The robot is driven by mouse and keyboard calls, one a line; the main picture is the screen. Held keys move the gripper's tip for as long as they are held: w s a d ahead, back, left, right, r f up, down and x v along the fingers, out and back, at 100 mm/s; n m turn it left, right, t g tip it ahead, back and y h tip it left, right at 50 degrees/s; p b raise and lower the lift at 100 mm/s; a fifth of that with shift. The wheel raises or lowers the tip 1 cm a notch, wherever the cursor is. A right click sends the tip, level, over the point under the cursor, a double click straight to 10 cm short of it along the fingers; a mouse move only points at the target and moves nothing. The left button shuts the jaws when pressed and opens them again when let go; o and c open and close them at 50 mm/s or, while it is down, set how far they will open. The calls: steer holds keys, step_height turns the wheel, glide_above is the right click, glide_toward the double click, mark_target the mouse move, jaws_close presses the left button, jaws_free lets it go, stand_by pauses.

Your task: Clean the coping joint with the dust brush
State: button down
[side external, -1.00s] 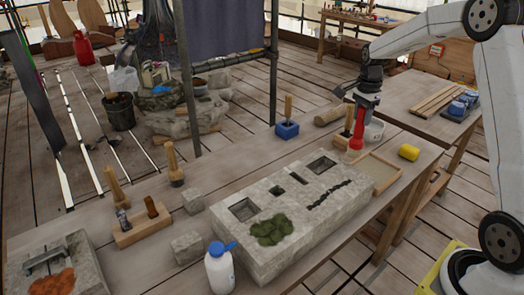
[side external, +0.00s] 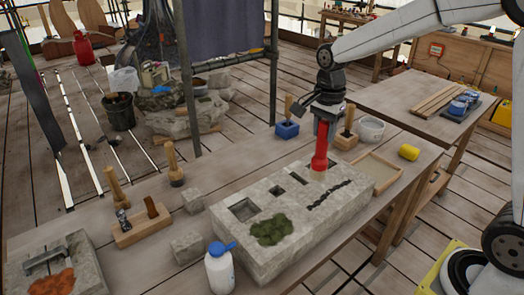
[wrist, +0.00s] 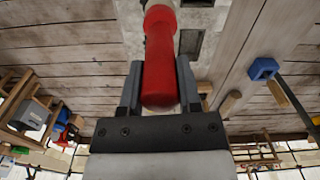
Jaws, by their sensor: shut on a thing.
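My gripper (side external: 325,116) is shut on the handle of the red dust brush (side external: 320,150). The brush hangs upright over the back right part of the grey coping stone (side external: 290,262). Its lower end is at or just above the stone near the far square socket; I cannot tell whether it touches. A dark wavy joint line (side external: 328,194) runs along the top of the stone, nearer the camera than the brush. In the wrist view the red handle (wrist: 160,62) sits between both fingers (wrist: 159,88); the bristles are hidden.
Green moss (side external: 270,230) lies on the stone. A blue block with a wooden-handled tool (side external: 287,130) and a wooden holder (side external: 345,141) stand behind. A shallow tray (side external: 378,172), a yellow piece (side external: 409,152) and a white bowl (side external: 370,130) are right. A white bottle (side external: 220,270) stands in front.

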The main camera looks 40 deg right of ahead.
steer(key=s+a+n, duration=0.1)
steer(key=s+a, duration=0.2)
steer(key=a, duration=0.3)
steer(key=shift+r, duration=0.35)
steer(key=shift+f, duration=0.15)
steer(key=shift+f, duration=3.35)
